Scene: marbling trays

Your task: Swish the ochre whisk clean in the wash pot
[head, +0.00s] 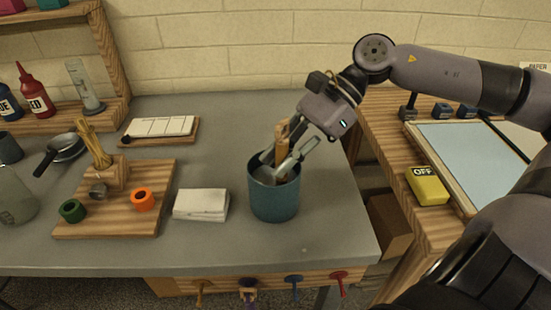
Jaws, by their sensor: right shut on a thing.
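The wash pot (273,203) is a blue-teal round pot standing upright on the grey table, right of the middle. My right gripper (279,165) reaches down from the upper right, with its fingers at and inside the pot's mouth. It is shut on a tan-brown stick-like thing, which I take to be the ochre whisk (283,132). Its upper end shows above the fingers, and its lower part goes down into the pot. Its lower end and the pot's bottom are hidden. My left gripper is not in view.
A folded white cloth (201,204) lies just left of the pot. A wooden board (115,222) with a straw-coloured bundle and green and orange rings stands farther left. A white tile tray (160,127) lies behind. A yellow OFF box (427,186) is on the right bench.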

